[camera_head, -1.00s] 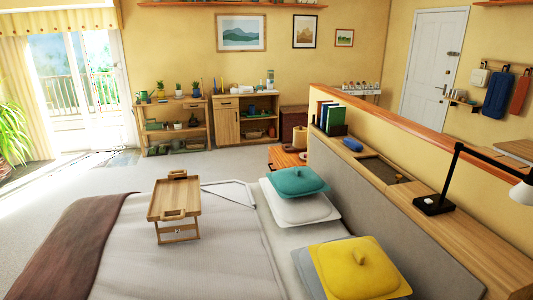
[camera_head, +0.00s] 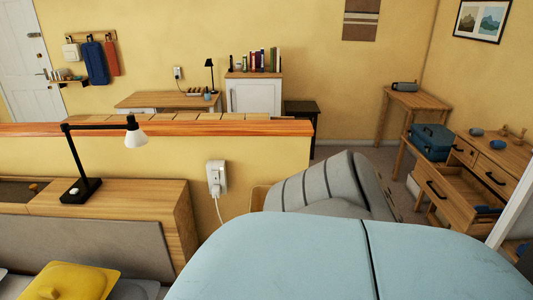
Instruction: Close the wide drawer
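A wooden dresser (camera_head: 515,165) stands at the right edge of the view. Its wide drawer (camera_head: 440,201) is pulled out, with a dark handle on its front. The drawer's inside shows from above, with something blue (camera_head: 487,209) in it. The upper drawers beside and above it look shut. Part of the dresser is cut off by the picture's edge and by a pale upright strip. Neither of my grippers is in view.
A large light blue rounded surface (camera_head: 290,255) fills the near foreground. A grey striped seat (camera_head: 320,188) stands behind it, between me and the dresser. Blue cases (camera_head: 431,138) sit beside the dresser. A wooden-topped partition (camera_head: 150,130) runs along the left.

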